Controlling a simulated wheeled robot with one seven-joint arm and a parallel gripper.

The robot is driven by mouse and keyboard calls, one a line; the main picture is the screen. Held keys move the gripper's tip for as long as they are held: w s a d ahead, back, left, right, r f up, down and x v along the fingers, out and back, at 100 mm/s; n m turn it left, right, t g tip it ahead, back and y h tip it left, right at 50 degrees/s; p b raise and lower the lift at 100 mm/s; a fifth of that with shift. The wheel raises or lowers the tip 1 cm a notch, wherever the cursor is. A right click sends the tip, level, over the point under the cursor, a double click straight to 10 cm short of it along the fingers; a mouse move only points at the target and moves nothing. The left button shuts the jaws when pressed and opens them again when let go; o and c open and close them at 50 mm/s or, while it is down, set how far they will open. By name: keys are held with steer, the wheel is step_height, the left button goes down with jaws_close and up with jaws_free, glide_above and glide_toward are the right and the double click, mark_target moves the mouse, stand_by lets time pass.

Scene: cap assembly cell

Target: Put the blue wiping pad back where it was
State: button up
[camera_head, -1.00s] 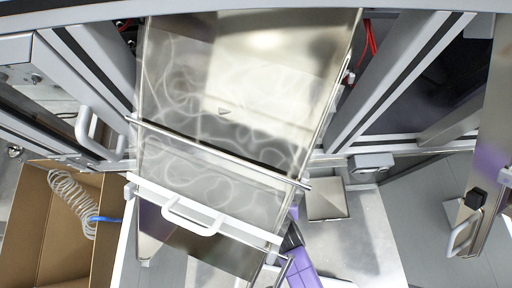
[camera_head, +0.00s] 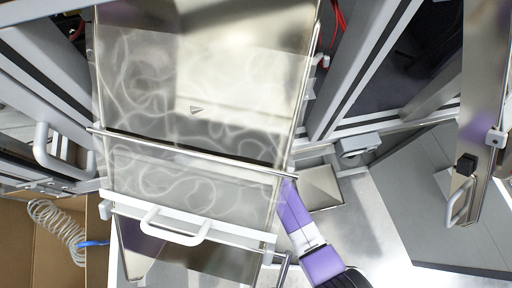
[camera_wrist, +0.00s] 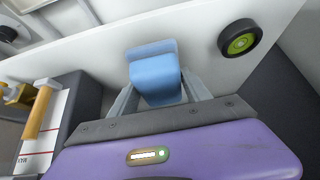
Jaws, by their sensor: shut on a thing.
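The blue wiping pad (camera_wrist: 154,72) is held between the two fingers of my gripper (camera_wrist: 160,98) in the wrist view. It looks bent, with its upper end sticking out past the fingertips. My gripper is shut on it. In the head view my purple arm (camera_head: 296,215) reaches up under the right edge of the large clear panel. The gripper and the pad are hidden there. I cannot tell whether the pad touches the pale surface behind it.
A black and green round knob (camera_wrist: 239,39) is right of the pad. A tool with an orange handle (camera_wrist: 40,112) lies at left by a dark block. In the head view, a panel with a white handle (camera_head: 176,226) hangs over the work area; a cardboard box (camera_head: 57,250) stands lower left.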

steer(key=shift+f, duration=0.8)
steer(key=shift+f+b, duration=0.15)
steer(key=shift+b, duration=0.15)
steer(key=o, duration=1.2)
steer(key=p+v, duration=0.2)
steer(key=v, duration=0.3)
steer(key=shift+w, duration=0.1)
steer(key=s+d, duration=0.1)
steer(key=s, duration=0.3)
steer(key=s+d+p, duration=0.1)
steer(key=s, duration=0.2)
steer(key=s+d, duration=0.1)
steer(key=s, duration=0.3)
steer(key=shift+s+d, duration=0.25)
steer(key=shift+s, duration=0.15)
